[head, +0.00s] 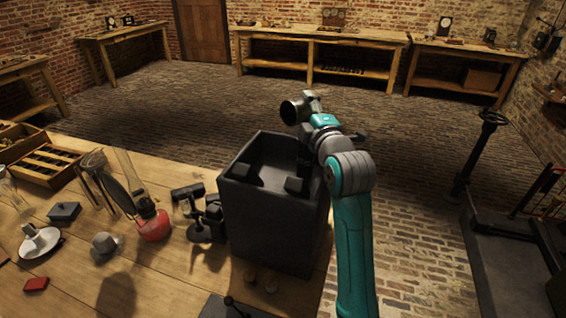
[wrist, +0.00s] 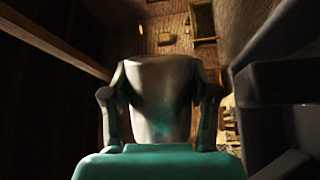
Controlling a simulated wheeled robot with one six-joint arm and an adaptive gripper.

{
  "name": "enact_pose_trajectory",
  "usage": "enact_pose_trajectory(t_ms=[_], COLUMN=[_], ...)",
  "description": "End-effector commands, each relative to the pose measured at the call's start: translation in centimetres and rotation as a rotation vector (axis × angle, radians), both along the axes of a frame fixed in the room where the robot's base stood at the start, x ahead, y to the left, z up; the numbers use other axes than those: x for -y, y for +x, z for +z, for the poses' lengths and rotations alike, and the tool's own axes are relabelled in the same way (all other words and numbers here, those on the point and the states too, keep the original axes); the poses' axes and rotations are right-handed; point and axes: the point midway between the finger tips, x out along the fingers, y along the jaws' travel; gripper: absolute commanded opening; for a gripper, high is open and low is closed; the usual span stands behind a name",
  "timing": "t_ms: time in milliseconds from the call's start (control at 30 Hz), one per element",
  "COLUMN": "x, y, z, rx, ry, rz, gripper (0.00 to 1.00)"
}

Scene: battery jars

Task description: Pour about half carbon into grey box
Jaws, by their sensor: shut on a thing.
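The grey box (head: 265,225) is a tall, dark, open-topped box on the wooden table in the head view. Its dark wall (wrist: 275,85) seems to fill the right side of the wrist view. My gripper (wrist: 158,92) is shut on a pale grey jar (wrist: 160,75), with one finger on each side. In the head view the jar (head: 291,112) is above the box's back right part, tipped over with its dark mouth facing left. My gripper (head: 308,103) is partly hidden there. I cannot see any carbon in the jar or falling from it.
A red-based glass lamp (head: 153,226), a dark metal stand (head: 203,215), a grey cup (head: 104,243) and a wooden tray (head: 45,165) stand left of the box. The table ends just right of the box, above a brick floor (head: 410,205).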

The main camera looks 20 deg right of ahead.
Motion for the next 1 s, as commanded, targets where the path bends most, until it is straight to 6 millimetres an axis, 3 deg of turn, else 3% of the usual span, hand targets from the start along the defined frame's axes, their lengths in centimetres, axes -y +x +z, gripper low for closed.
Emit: enact_pose_trajectory(t_ms=[1000], x=[-0.16], y=[-0.06], z=[0.36], rx=[0.023], ry=[-0.058], rz=[0.000], gripper=[0.22])
